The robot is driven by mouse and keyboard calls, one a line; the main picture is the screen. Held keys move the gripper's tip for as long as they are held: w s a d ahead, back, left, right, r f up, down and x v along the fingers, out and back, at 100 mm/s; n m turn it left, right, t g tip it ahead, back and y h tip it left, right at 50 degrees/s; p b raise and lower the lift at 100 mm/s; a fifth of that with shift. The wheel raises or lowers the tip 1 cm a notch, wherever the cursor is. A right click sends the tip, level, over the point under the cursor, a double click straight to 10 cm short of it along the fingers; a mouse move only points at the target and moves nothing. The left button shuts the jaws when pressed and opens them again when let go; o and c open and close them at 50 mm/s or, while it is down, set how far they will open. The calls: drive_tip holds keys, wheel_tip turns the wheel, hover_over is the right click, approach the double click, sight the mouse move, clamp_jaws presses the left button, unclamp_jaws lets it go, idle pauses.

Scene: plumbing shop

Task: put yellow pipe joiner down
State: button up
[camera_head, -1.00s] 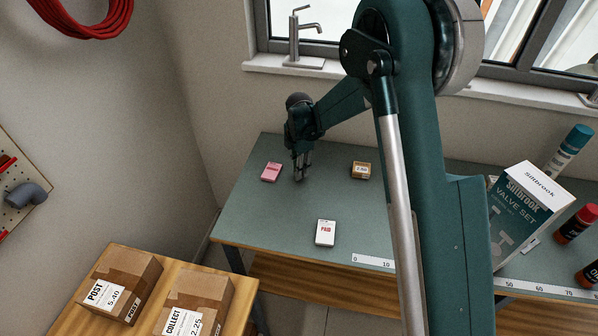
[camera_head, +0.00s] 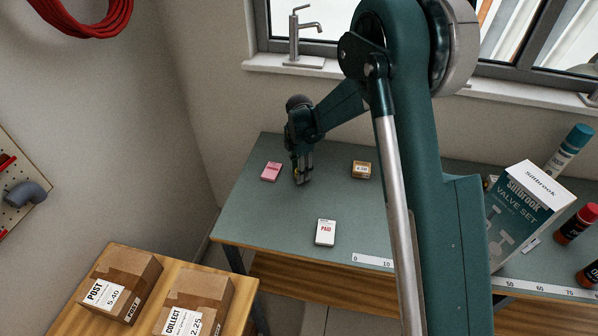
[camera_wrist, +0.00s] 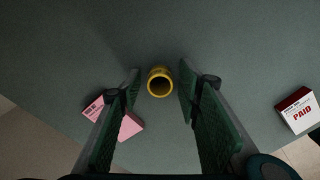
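The yellow pipe joiner (camera_wrist: 160,73) shows in the wrist view as a short ring seen from its open end. It is between the fingertips of my gripper (camera_wrist: 160,78), with a narrow gap on each side. My gripper is open around it. In the head view my gripper (camera_head: 301,180) points down at the far left part of the green bench top (camera_head: 265,218). A small hint of yellow shows beside the fingers there; most of the joiner is hidden.
A Silbrook valve box (camera_head: 525,215) and cans stand at the right.

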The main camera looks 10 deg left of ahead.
drive_tip(key=shift+r, duration=0.1)
wheel_tip(320, 180, up, 12)
idle(0.8)
drive_tip(key=shift+p, duration=0.3)
drive_tip(key=shift+r, duration=0.1)
idle(0.3)
